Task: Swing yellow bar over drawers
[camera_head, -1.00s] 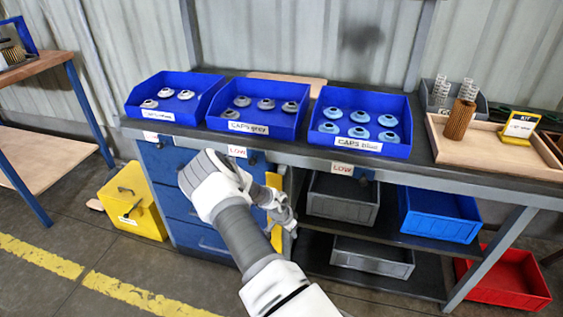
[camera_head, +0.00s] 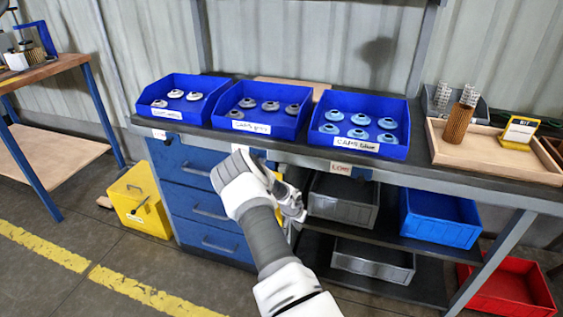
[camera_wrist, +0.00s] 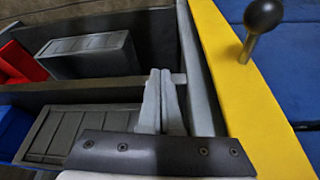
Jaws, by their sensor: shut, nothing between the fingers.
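The yellow bar (camera_wrist: 245,85) runs down the right of the wrist view, with a black ball knob (camera_wrist: 263,15) on a short stem. In the head view it is mostly hidden behind my arm. The blue drawers (camera_head: 208,206) stand left of my arm in the head view; blue fronts (camera_wrist: 300,45) show beyond the bar in the wrist view. My gripper (camera_wrist: 162,78) is shut and empty, left of the bar and apart from the knob. In the head view my gripper (camera_head: 298,212) is low in front of the bench, right of the drawers.
The bench top above holds blue cap bins (camera_head: 261,108) and a wooden tray (camera_head: 480,160). Grey bins (camera_head: 342,200) and a blue bin (camera_head: 440,215) sit on shelves to the right. A yellow box (camera_head: 138,203) stands on the floor left of the drawers.

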